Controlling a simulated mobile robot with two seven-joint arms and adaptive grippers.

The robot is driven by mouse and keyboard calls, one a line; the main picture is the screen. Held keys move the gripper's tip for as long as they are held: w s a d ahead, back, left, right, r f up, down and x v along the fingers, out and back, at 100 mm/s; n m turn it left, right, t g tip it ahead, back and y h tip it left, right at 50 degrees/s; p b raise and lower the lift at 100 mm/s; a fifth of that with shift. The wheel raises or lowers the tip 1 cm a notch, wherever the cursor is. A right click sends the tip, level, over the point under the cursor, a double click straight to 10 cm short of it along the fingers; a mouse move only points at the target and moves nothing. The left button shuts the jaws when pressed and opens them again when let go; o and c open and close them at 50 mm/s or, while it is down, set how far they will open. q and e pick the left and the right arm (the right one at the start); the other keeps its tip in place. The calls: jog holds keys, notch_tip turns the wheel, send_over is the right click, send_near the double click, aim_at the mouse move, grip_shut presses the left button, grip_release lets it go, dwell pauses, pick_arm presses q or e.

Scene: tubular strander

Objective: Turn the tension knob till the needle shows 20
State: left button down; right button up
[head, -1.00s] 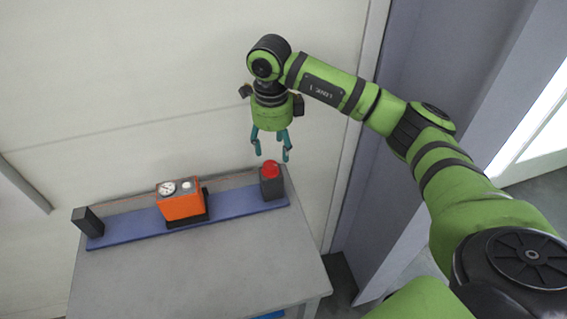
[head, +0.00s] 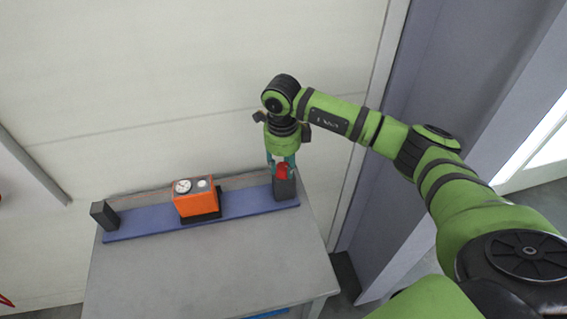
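The red tension knob (head: 283,171) sits on top of a dark block (head: 285,190) at the right end of a blue rail. My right gripper (head: 282,168) points down over the knob, with its teal fingers on either side of it. I cannot tell whether the fingers touch the knob. An orange gauge box (head: 194,201) with a round white dial (head: 183,187) stands at the rail's middle. The needle's reading is too small to make out. My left gripper is not in view.
The blue rail (head: 150,222) lies along the back of a grey table (head: 200,270). A dark block (head: 104,215) stands at its left end, and a thin line runs between the end blocks. The table's front is clear. A pale wall stands close behind.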

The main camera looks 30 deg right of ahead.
aim_at(282, 168)
jog(key=shift+f, duration=0.1)
jog(key=shift+f+m+b, duration=0.1)
jog(key=shift+m+b, duration=0.75)
jog(key=shift+m, duration=0.25)
jog(key=shift+m+b, duration=0.4)
jog(key=shift+m, duration=0.8)
jog(key=o, duration=1.2)
jog(key=shift+c, duration=0.2)
jog(key=shift+r, duration=0.2)
jog(key=shift+r, duration=0.1)
notch_tip(282, 168, up, 12)
jog(key=shift+s+a, duration=0.15)
jog(key=shift+a, duration=0.1)
